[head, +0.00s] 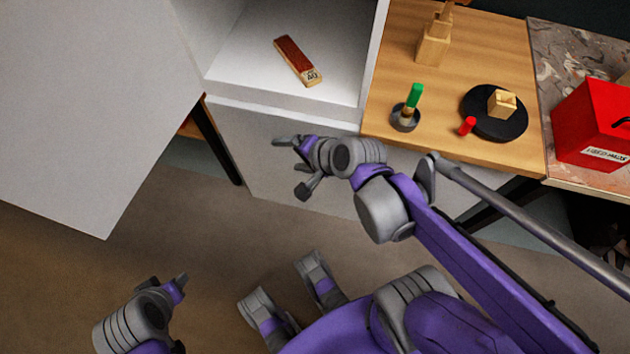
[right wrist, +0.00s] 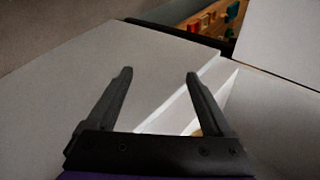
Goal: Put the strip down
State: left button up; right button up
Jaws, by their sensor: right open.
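The strip (head: 297,60), red-brown on top with a pale end labelled 40, lies flat on the white shelf (head: 240,72) inside the cabinet. Nothing is touching it in the head view. My right gripper (head: 290,167) is open and empty, in front of the cabinet below the shelf's front edge and apart from the strip. Its two spread fingers also show in the right wrist view (right wrist: 157,75), with nothing clearly held between them. My left gripper (head: 180,285) is low at the left, far from the strip; its finger opening is not clear.
A large white door panel (head: 80,100) stands at the left. On the wooden bench top (head: 385,75) are a black disc (head: 486,128) with a wooden block, a green-handled tool (head: 414,95) in a round holder and a red piece (head: 467,126). A red box (head: 590,125) stands at the right.

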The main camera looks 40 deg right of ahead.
jog(key=s+f+n+g+h, duration=0.2)
jog(key=s+n, duration=0.7)
jog(key=n, duration=0.5)
jog(key=shift+f+g+h, duration=0.3)
jog(key=shift+f+g, duration=0.35)
jog(key=shift+g, duration=0.25)
